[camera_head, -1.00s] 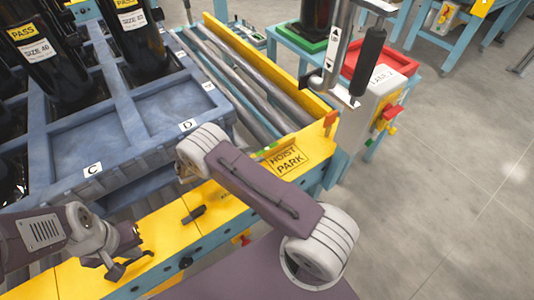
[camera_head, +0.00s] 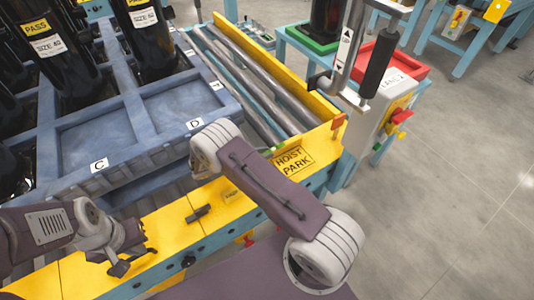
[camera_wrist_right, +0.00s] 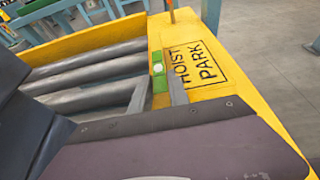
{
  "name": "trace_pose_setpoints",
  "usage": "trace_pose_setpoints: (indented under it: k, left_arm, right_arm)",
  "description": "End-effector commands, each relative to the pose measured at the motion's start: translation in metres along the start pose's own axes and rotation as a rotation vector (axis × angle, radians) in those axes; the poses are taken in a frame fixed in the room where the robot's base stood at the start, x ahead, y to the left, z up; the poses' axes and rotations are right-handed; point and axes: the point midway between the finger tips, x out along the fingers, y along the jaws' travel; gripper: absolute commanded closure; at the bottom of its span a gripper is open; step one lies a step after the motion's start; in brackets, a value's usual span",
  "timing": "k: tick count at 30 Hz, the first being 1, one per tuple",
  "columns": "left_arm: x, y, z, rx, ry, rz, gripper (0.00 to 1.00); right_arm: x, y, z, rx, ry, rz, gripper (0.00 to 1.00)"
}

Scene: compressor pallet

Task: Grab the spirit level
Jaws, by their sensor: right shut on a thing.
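The spirit level is a small green bar with a pale vial (camera_wrist_right: 159,69), at the yellow end rail beside the HOIST PARK label in the right wrist view. Only a small green piece of it (camera_head: 280,148) shows in the head view, behind my right arm. My right gripper (camera_wrist_right: 158,92) has its grey fingers on both sides of the level and is shut on it. In the head view my right arm hides that gripper. My left gripper (camera_head: 133,261) is open and empty over the yellow front rail at lower left.
A blue pallet (camera_head: 150,147) with black cylinders stands at left. Grey rollers (camera_head: 250,85) run behind the yellow rail (camera_head: 170,222), which carries a small dark piece (camera_head: 198,212). A hoist post with a black handle (camera_head: 378,62) stands at right, near a red tray (camera_head: 410,64). Floor at right is clear.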

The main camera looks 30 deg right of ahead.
Motion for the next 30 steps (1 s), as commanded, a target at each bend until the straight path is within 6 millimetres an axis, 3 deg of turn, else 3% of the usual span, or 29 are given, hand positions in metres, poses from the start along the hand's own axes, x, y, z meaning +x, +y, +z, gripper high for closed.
trace_pose_setpoints:
  k: [7,18,24,30]
  left_arm:
    - [-0.021,0.000,-0.002,0.000,0.000,0.000,1.00]
    - [-0.049,0.001,-0.005,0.000,0.000,0.000,1.00]
    - [-0.053,0.001,-0.005,0.000,0.000,0.000,1.00]
    - [-0.053,0.001,-0.005,0.000,0.000,0.000,1.00]
  right_arm:
    - [-0.017,-0.001,0.043,0.003,-0.001,0.000,1.00]
    - [0.020,-0.065,0.109,0.001,-0.001,-0.003,1.00]
    - [0.031,-0.083,0.127,0.001,-0.001,-0.001,1.00]
    - [0.033,-0.086,0.129,0.001,0.000,0.000,1.00]
